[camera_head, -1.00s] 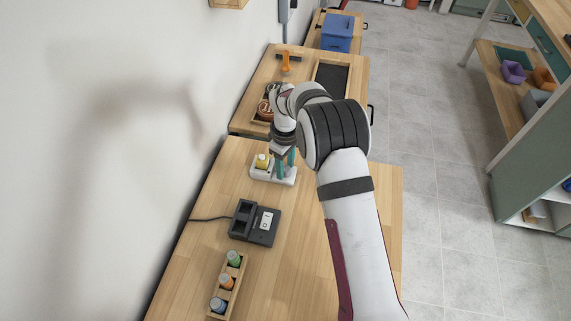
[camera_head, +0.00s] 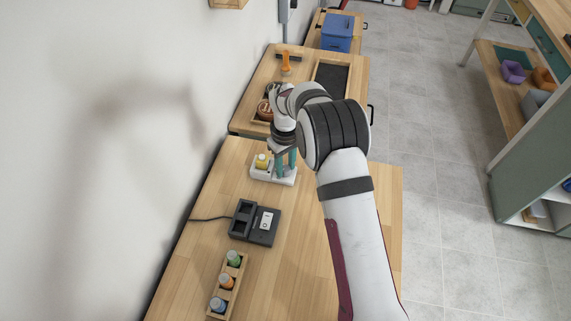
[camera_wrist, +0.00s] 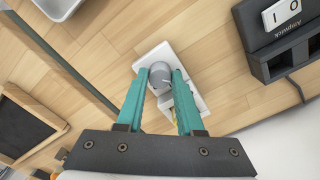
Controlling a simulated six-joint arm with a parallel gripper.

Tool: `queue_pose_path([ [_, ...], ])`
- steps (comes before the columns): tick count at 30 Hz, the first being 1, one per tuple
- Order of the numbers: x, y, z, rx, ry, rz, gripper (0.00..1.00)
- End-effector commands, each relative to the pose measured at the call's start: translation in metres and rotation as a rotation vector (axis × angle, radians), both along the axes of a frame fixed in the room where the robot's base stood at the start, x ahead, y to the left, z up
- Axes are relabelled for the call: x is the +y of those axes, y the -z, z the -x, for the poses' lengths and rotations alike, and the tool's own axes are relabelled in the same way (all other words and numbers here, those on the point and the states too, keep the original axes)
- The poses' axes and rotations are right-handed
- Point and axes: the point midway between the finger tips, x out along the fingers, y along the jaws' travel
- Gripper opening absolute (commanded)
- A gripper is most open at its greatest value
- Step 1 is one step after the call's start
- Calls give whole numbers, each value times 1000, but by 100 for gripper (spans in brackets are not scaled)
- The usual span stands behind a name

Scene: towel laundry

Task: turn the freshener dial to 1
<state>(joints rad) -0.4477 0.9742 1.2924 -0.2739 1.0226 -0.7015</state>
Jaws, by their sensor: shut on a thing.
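The freshener is a small white device (camera_head: 260,176) with a yellow bottle (camera_head: 262,161) in it, standing on the wooden counter. In the wrist view its white body (camera_wrist: 150,58) carries a round grey dial (camera_wrist: 160,74). My gripper (camera_head: 285,176) points down over the right part of the device. In the wrist view the teal fingers of my gripper (camera_wrist: 163,72) stand on both sides of the dial and are shut on it. The dial's marks are too small to read. The yellow bottle is mostly hidden behind the fingers in the wrist view.
A dark charger-like unit with a white switch (camera_head: 266,221) stands nearer on the counter; it also shows in the wrist view (camera_wrist: 283,42). A wooden rack (camera_head: 238,277) holds several small bottles. The counter (camera_head: 310,235) is clear to the right.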

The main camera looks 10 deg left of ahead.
Motion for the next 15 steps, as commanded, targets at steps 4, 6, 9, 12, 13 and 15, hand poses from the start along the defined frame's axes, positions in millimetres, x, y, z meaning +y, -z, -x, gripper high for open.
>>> queue_pose_path([
  [4,0,0,0,1,136,-1,0],
  [6,0,0,0,1,202,-1,0],
  [9,0,0,0,2,295,-1,0],
  [12,0,0,0,1,384,0,0],
  [13,0,0,0,1,410,0,0],
  [15,0,0,0,1,466,0,0],
])
